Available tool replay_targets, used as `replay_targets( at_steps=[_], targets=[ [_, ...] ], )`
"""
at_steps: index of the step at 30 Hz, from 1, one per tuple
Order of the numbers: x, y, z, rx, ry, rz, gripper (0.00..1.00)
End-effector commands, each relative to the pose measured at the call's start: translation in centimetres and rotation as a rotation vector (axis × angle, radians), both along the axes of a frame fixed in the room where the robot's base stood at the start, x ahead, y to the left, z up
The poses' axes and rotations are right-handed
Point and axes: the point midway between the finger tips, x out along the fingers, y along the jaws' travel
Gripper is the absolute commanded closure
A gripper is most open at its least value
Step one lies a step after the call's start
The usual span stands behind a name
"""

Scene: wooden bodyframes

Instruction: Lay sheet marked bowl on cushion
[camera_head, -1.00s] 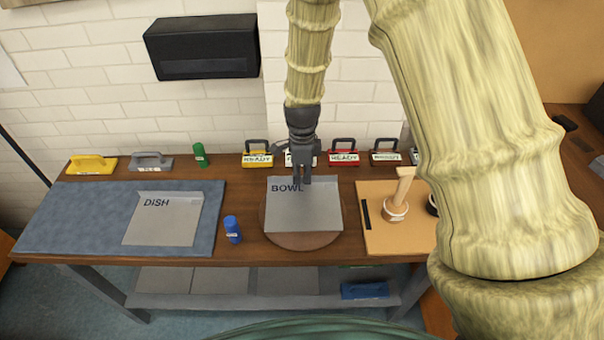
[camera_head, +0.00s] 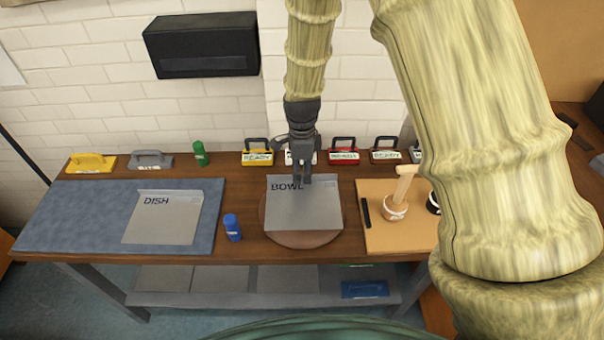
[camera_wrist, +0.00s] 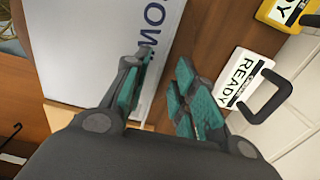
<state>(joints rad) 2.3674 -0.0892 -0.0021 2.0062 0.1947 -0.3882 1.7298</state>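The grey sheet marked BOWL (camera_head: 305,210) lies over the round brown cushion (camera_head: 302,241) at the middle of the bench. The cushion's rim shows at the left and below; whether the sheet rests fully on it is hard to tell. The sheet (camera_wrist: 95,45) runs beside and partly behind the left finger there.
A sheet marked DISH (camera_head: 163,222) lies on the blue mat (camera_head: 75,215) at the left. A blue bottle (camera_head: 233,228) stands left of the cushion. A tan board (camera_head: 385,238) with a mallet (camera_head: 397,205) is at the right. Several handled blocks with READY labels (camera_head: 343,155) line the back.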

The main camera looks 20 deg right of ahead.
Motion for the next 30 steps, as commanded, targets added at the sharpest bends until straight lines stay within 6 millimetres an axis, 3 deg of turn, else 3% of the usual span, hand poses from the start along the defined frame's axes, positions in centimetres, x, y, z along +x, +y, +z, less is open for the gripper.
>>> replay_targets(
  at_steps=[21,30],
  targets=[
    [0.3,0.0,9.4,-0.001,-0.003,0.000,0.73],
    [0.3,-0.1,11.0,0.000,-0.001,0.000,0.73]
  ],
)
